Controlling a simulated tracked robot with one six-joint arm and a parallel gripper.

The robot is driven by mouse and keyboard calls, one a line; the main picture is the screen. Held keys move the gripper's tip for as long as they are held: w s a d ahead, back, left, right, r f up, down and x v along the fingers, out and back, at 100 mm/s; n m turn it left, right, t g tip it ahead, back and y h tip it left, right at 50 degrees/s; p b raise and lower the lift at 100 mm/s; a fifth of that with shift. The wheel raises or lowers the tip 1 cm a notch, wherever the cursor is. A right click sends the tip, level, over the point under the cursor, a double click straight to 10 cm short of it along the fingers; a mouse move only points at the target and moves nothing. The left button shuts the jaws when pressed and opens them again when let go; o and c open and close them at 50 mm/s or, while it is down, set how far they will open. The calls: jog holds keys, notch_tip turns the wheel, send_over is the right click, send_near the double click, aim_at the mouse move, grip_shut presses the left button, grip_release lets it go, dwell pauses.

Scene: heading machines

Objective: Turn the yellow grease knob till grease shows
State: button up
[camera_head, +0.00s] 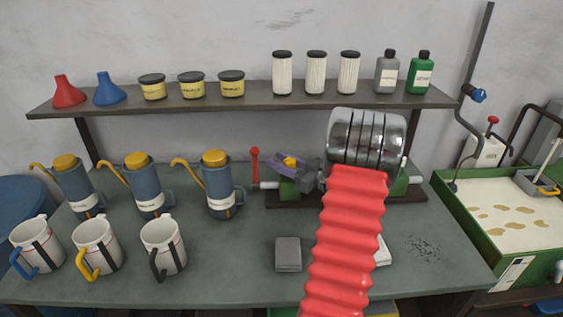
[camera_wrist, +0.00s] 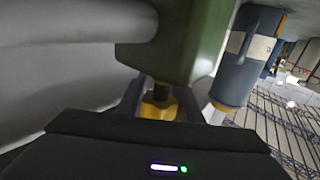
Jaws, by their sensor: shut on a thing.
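The yellow grease knob (camera_wrist: 158,108) sits on a short dark stem below a green machine body (camera_wrist: 185,45) in the wrist view. My gripper (camera_wrist: 160,101) has a dark finger on each side of the knob and is shut on it. In the head view a small yellow part (camera_head: 291,161) shows among the grey-purple gripper parts (camera_head: 280,165), by the green machine (camera_head: 289,188) at the back of the bench. My red bellows-covered arm hides part of the machine. I make out no grease at the knob.
Several blue-grey oil cans (camera_head: 147,190) and white jugs (camera_head: 97,247) stand on the left of the bench (camera_head: 240,270). A red-knobbed lever (camera_head: 254,165) stands beside the machine. A grey block (camera_head: 288,254) lies in front. A shelf (camera_head: 240,103) of bottles and tubs runs behind.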

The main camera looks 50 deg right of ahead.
jog(key=shift+a+n+y, duration=0.3)
jog(key=shift+n+y, duration=0.5)
jog(key=shift+y, duration=0.4)
jog(key=o, duration=1)
jog(key=shift+o, duration=0.2)
jog(key=s+d, duration=0.2)
jog(key=s, duration=1.1)
jog(key=shift+s+d, duration=0.25)
jog(key=shift+d, duration=0.05)
